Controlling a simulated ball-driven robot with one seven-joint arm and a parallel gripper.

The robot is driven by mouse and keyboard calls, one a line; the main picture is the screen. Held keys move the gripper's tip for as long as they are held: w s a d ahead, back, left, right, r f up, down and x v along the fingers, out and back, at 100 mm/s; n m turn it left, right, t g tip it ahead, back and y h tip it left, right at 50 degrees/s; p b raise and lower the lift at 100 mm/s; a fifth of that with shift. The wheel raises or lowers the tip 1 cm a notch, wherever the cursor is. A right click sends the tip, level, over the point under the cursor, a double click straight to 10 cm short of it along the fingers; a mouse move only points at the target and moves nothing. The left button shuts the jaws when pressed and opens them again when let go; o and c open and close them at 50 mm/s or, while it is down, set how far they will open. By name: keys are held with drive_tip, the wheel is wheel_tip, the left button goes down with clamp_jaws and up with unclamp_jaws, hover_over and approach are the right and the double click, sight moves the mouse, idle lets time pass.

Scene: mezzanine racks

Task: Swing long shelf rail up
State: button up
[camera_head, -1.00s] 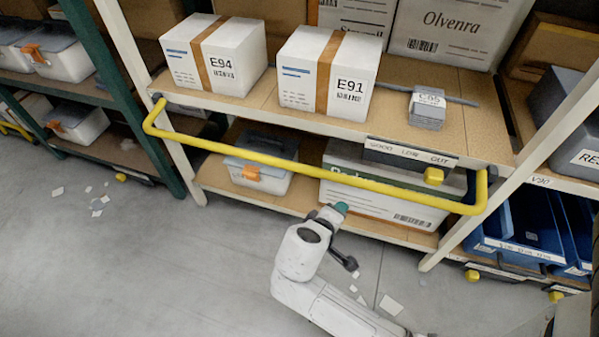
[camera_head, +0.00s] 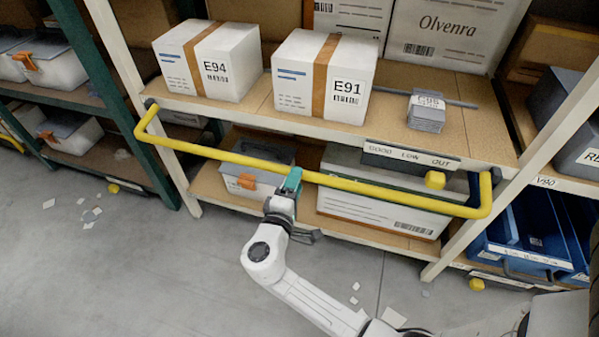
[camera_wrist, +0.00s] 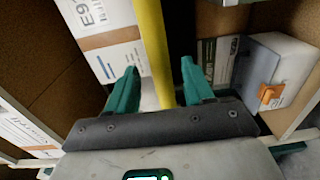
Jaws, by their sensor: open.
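The long yellow shelf rail (camera_head: 377,188) hangs low across the front of the rack, below the upper shelf's front edge. Its bent ends meet the rack at the left and right posts. My gripper (camera_head: 291,181) is at the rail, a little left of its middle. In the wrist view the rail (camera_wrist: 154,50) passes between the two teal fingers of my gripper (camera_wrist: 158,85). The fingers are open, with a gap on both sides of the rail. My gripper hides a short piece of the rail in the head view.
White boxes E94 (camera_head: 209,62) and E91 (camera_head: 322,76) and a small grey stack (camera_head: 427,112) stand on the upper shelf. Below are a lidded bin (camera_head: 240,183) and a large box (camera_head: 372,208). Blue bins (camera_head: 515,245) stand right. Paper scraps lie on the floor.

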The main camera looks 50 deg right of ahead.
drive_tip(key=shift+x, duration=2.05)
clamp_jaws()
